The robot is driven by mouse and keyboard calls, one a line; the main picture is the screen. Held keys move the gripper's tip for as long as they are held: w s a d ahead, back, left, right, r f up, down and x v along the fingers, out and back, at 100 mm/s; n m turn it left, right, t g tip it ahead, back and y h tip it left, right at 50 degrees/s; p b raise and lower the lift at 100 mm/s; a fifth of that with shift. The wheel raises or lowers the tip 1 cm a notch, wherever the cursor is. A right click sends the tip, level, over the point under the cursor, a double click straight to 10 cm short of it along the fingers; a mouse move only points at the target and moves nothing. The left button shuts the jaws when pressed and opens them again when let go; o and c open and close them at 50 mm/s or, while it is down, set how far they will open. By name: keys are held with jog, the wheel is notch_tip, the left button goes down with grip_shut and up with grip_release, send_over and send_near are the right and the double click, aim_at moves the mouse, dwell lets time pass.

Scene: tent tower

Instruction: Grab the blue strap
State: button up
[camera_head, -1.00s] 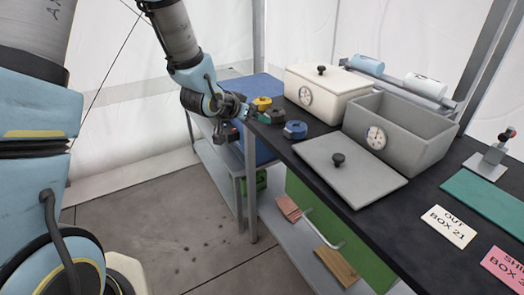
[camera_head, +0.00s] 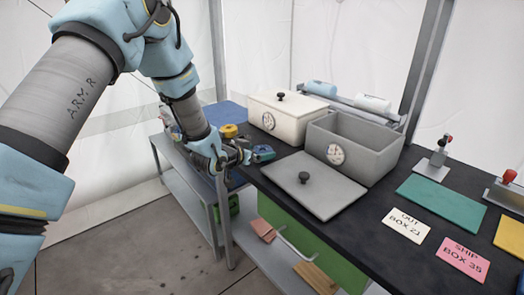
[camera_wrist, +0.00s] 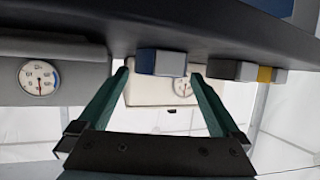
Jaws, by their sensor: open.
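The blue strap (camera_head: 263,153) is a small rolled coil on the black bench top, near its left front edge. My gripper (camera_head: 243,156) is just to the left of it, low at the bench edge. In the wrist view the picture is upside down. There the open fingers (camera_wrist: 158,76) point toward the blue strap (camera_wrist: 146,62), which shows between and just beyond their tips. Nothing is held. In the head view my gripper partly hides the strap's left side and the darker coil behind.
A yellow coil (camera_head: 229,131) and a dark coil (camera_wrist: 232,70) lie close to the strap. The grey lid (camera_head: 312,186) lies to its right, with the white box (camera_head: 287,112) and open grey box (camera_head: 362,148) behind. A lower shelf (camera_head: 190,180) stands left of the bench.

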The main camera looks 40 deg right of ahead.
jog(key=shift+p+x, duration=0.35)
jog(key=shift+x, duration=1.05)
jog(key=shift+r, duration=0.1)
jog(key=c, duration=1.2)
